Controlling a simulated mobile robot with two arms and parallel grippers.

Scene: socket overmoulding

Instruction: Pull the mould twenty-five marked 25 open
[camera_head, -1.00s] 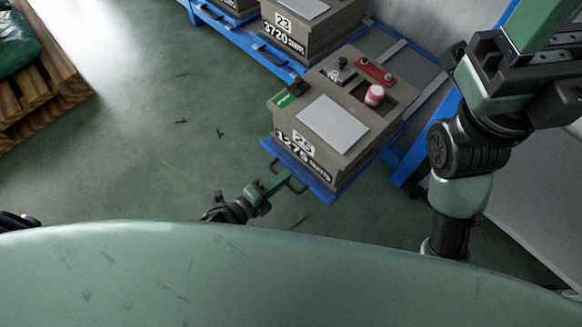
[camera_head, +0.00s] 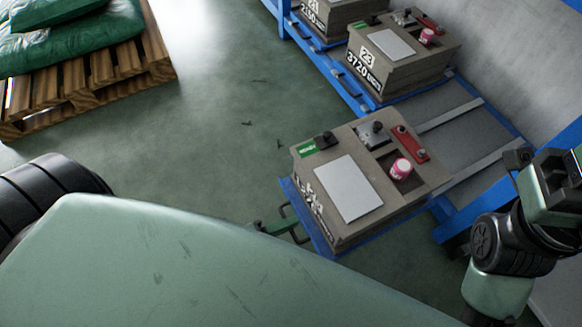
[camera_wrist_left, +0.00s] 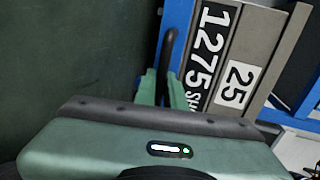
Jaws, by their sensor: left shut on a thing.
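The mould marked 25 is a grey-brown block (camera_head: 370,220) on a blue sliding base (camera_head: 312,232), standing well out from the rack in the head view. A grey plate, a red part and a pink-and-white pot sit on its top. Its front label reads 25 (camera_wrist_left: 238,82) and 1275 in the left wrist view. My left gripper (camera_wrist_left: 165,82) is shut on the dark bar handle (camera_wrist_left: 168,48) at the mould's front. In the head view the left gripper (camera_head: 284,224) is partly hidden behind my body. My right gripper (camera_head: 560,180) is at the right edge, its fingers not clear.
A similar mould marked 23 (camera_head: 402,62) stands on the blue rack (camera_head: 450,212) behind, with another beyond it. Bare rails (camera_head: 480,155) lie behind mould 25. A wooden pallet (camera_head: 90,85) with green sacks (camera_head: 75,40) is at upper left. Open floor (camera_head: 215,130) lies between.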

